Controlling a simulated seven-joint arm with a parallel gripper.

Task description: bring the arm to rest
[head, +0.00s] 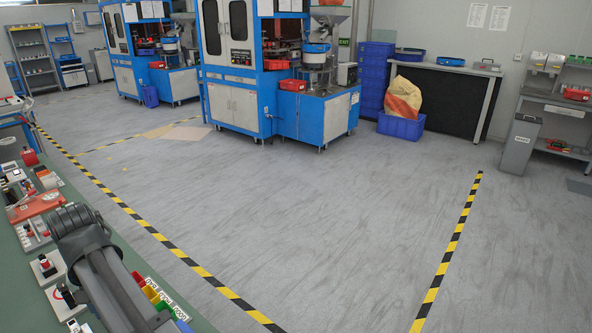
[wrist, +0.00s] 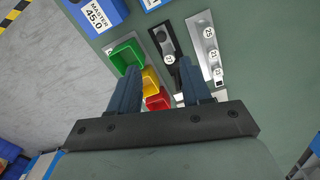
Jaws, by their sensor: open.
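My gripper (wrist: 161,70) shows in the wrist view with its two dark blue fingers apart, pointing down at a green bench top (wrist: 268,75). No object is held between the fingers. A green bin (wrist: 127,56), a yellow bin (wrist: 150,80) and a red bin (wrist: 158,100) lie in a row below, between and partly behind the fingers. In the head view my dark grey arm reaches over the bench at the lower left; the gripper's fingers cannot be made out there. The same small bins (head: 152,291) show beside the arm.
Near the fingers lie a black fixture (wrist: 163,45), a pale plate with numbered round tags (wrist: 208,45), and a blue block marked MASTER 45.0 (wrist: 97,14). Several devices, including an orange-red one (head: 38,205), crowd the bench left of my arm. The floor (head: 320,220) beyond is clear.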

